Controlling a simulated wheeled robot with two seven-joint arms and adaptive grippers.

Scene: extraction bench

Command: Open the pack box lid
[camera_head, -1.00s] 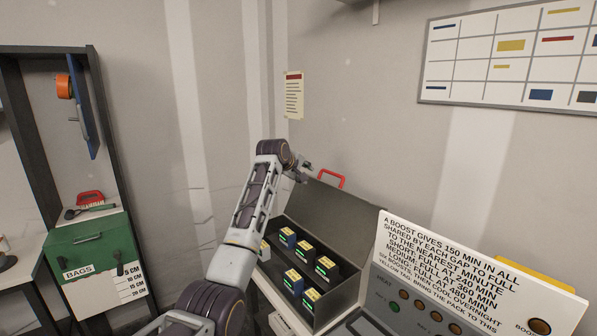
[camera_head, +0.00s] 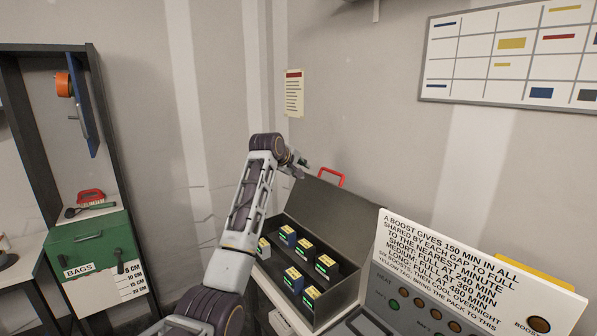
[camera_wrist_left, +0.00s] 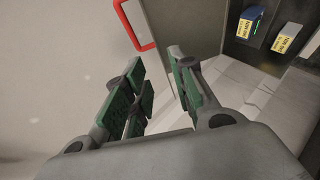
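The pack box (camera_head: 352,288) is a dark grey case holding several battery packs with yellow and green labels. Its lid (camera_head: 335,220) stands raised and leaned back behind the packs, with a red handle (camera_head: 331,174) at its top edge. My left gripper (camera_head: 299,163) is up beside the lid's upper left corner, left of the handle. In the left wrist view its green-padded fingers (camera_wrist_left: 160,95) are apart with nothing between them. The handle (camera_wrist_left: 128,25) and the lid (camera_wrist_left: 185,25) show just beyond the fingers. My right gripper is not in view.
A charger panel (camera_head: 425,305) with buttons and a white instruction sign (camera_head: 470,270) stands right of the box. A wall is close behind. A green bags cabinet (camera_head: 95,255) and a dark shelf frame stand at the left. Floor between is mostly hidden by my left arm.

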